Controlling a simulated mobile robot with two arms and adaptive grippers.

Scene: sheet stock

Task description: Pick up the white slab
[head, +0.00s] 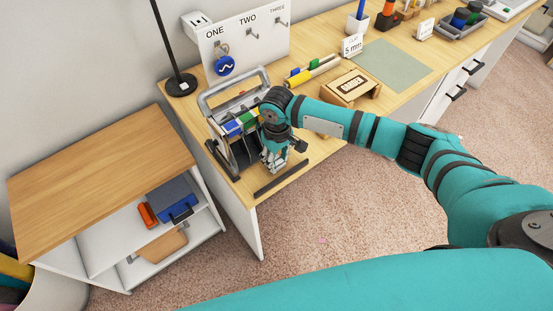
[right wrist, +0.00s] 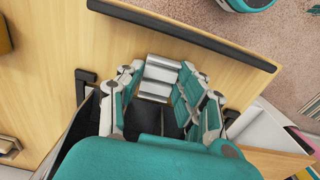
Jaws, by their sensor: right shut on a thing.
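My right gripper (head: 273,160) is over the front left part of the wooden desk, beside a grey carrier with a handle. The slab's lower part is hidden between the fingers and my wrist. In the head view I cannot make the slab out clearly from the gripper. My left gripper is not in view.
A dark bar (head: 281,179) lies along the desk's front edge. A wooden box (head: 350,86) and green mat (head: 392,65) lie to the right. A low shelf (head: 95,175) stands left.

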